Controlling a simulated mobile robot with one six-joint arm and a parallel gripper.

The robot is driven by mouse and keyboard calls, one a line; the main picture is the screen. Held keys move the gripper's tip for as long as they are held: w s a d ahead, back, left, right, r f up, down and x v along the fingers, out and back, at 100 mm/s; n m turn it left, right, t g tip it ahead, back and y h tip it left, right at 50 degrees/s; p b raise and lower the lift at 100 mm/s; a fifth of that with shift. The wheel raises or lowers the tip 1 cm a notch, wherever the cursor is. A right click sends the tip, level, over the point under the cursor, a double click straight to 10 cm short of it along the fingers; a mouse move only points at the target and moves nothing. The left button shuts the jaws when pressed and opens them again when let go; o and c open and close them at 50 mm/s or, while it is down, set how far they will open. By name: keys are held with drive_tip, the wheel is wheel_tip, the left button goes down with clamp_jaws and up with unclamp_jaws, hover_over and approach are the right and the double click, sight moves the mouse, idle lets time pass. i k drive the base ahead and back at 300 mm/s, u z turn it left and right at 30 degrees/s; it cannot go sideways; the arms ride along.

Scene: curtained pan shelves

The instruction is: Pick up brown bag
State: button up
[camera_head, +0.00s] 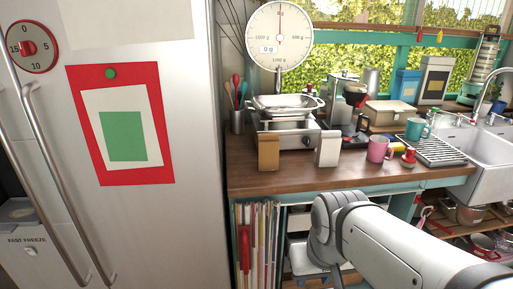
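The brown bag (268,152) stands upright at the front left of the wooden counter (258,181), before the kitchen scale. A similar white bag (328,149) stands to its right, with a gap between them. My arm reaches in from the lower right and bends at a joint below the counter's front edge. My gripper is not visible in this view.
A scale with a metal pan (287,102) stands right behind the bags. A pink mug (379,149), a teal mug (416,128) and a drying rack (437,151) are to the right. A fridge (185,215) borders the left. Bare counter lies before the bags.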

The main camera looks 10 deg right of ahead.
sight(268, 143)
drive_tip(key=i, duration=0.9)
drive_tip(key=u, duration=0.05)
